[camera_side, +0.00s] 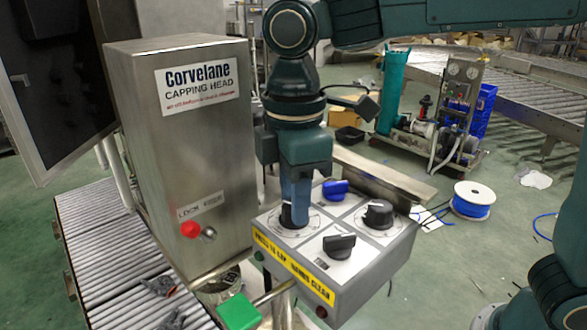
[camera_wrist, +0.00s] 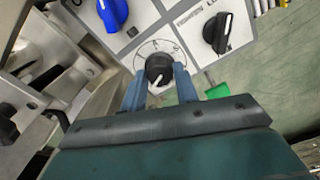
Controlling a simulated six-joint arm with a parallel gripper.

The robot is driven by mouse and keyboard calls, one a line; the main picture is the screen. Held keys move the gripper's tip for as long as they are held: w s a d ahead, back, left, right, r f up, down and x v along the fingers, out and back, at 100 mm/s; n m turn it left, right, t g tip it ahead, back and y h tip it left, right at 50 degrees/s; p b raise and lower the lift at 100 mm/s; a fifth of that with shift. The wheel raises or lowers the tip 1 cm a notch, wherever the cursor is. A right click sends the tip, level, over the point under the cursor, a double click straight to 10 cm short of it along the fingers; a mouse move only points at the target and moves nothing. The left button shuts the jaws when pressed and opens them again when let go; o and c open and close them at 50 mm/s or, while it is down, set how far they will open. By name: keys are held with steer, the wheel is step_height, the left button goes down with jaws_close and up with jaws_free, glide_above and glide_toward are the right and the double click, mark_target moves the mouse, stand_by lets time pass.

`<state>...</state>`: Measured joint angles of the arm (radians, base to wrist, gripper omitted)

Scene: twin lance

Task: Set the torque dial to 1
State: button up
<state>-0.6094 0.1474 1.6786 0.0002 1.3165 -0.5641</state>
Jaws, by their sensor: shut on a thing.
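A grey control panel (camera_side: 368,258) carries several knobs. My gripper (camera_side: 294,212) points down over the left one, a round black dial (camera_side: 288,217) on a white circular scale. In the wrist view my gripper (camera_wrist: 160,82) has its two blue fingers on either side of this black dial (camera_wrist: 159,68), shut on it. A white mark shows on the dial's near side; the scale's marks are too small to read. I cannot read a torque label on any dial.
A blue knob (camera_side: 335,188), a right black knob (camera_side: 378,214) and a front black knob (camera_side: 339,246) share the panel. The steel Corvelane capping head (camera_side: 190,140) stands close on the left, with a red button (camera_side: 190,230). A green block (camera_side: 238,311) sits in front.

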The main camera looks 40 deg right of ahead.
steer(key=shift+n, duration=1.3)
steer(key=shift+r, duration=0.1)
steer(key=o, duration=1)
steer(key=shift+r, duration=6.85)
steer(key=shift+d, duration=0.1)
